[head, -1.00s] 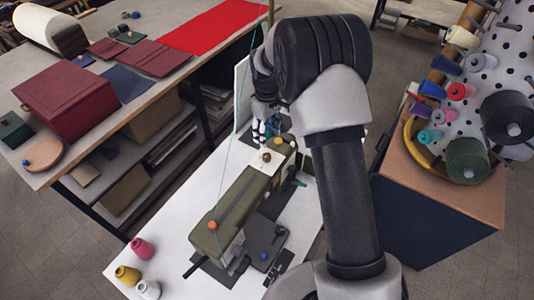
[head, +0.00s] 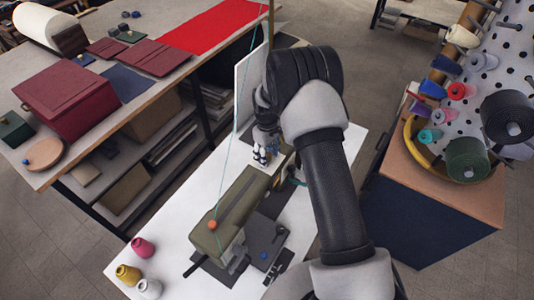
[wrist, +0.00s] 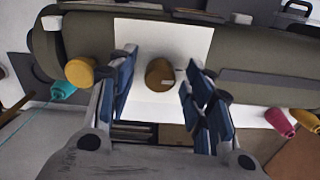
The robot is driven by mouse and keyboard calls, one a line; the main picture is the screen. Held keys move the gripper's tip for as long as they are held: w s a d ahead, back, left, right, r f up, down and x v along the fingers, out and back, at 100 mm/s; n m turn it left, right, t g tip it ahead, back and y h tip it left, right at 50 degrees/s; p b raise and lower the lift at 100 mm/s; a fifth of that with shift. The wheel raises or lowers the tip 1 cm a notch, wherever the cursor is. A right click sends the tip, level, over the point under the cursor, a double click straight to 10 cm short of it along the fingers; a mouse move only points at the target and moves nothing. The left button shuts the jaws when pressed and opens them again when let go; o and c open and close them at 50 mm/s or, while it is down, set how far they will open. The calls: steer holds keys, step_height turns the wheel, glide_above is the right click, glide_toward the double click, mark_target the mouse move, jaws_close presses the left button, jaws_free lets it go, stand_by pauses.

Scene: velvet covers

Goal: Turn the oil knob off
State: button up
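The olive-green sewing machine (head: 235,207) stands on a white table. In the wrist view, a round brown knob (wrist: 160,75) with a small pale mark sits on a white plate (wrist: 190,38) on the machine; I take it for the oil knob. My gripper (wrist: 160,65) is open, with one blue-padded finger on each side of the knob and a visible gap to both. An ochre knob (wrist: 80,70) lies outside the left finger. In the head view, my gripper (head: 262,152) is low over the machine's far end and hides the brown knob.
A thin teal thread (head: 226,150) rises from near an orange knob (head: 212,225) on the machine. A white upright panel (head: 250,85) stands behind my gripper. Pink (head: 143,248), yellow (head: 128,275) and white spools stand at the table's near-left corner. A thread cabinet (head: 430,205) stands to the right.

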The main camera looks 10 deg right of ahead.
steer(key=c, duration=1.1)
steer(key=shift+o, duration=0.2)
steer(key=shift+m, duration=0.3)
steer(key=m+b, duration=0.2)
steer(key=m, duration=0.1)
steer(key=shift+f+b, duration=0.1)
steer(key=shift+b, duration=0.25)
steer(key=m+b, duration=0.2)
steer(key=m, duration=0.3)
steer(key=m+b, duration=0.1)
steer(key=m, duration=0.3)
steer(key=shift+m, duration=0.3)
steer(key=shift+m+b, duration=0.5)
steer(key=shift+m, duration=1.8)
